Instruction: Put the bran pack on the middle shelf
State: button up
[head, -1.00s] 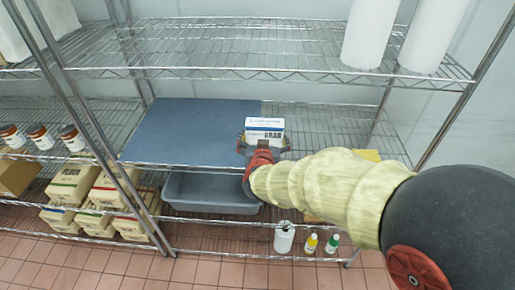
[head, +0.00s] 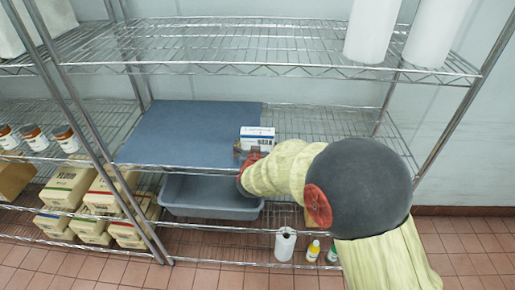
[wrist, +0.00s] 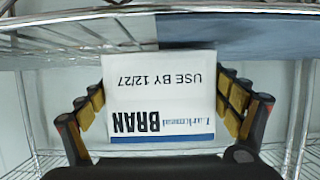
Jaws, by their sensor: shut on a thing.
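The bran pack (head: 257,132) is a small white box with a blue band. In the wrist view the pack (wrist: 160,92) shows the words BRAN and USE BY 12/27. My gripper (head: 252,148) has its fingers on both sides of the pack and is shut on it. The middle shelf (head: 300,119) is a wire rack with a blue mat (head: 190,130) on its left part. The pack is at the mat's right edge, near the shelf front. I cannot tell whether it touches the shelf. My arm hides part of the shelf's right side.
White rolls (head: 371,30) stand on the upper shelf (head: 230,45). A grey-blue tub (head: 210,196) sits below the mat. Flour bags (head: 68,187) and jars (head: 65,138) are at the left. A white bottle (head: 285,244) stands low in front. The wire shelf right of the pack looks bare.

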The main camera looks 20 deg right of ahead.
jog(key=shift+r, duration=0.1)
jog(key=shift+f, duration=0.35)
jog(key=o, duration=1.4)
jog(key=shift+f, duration=0.1)
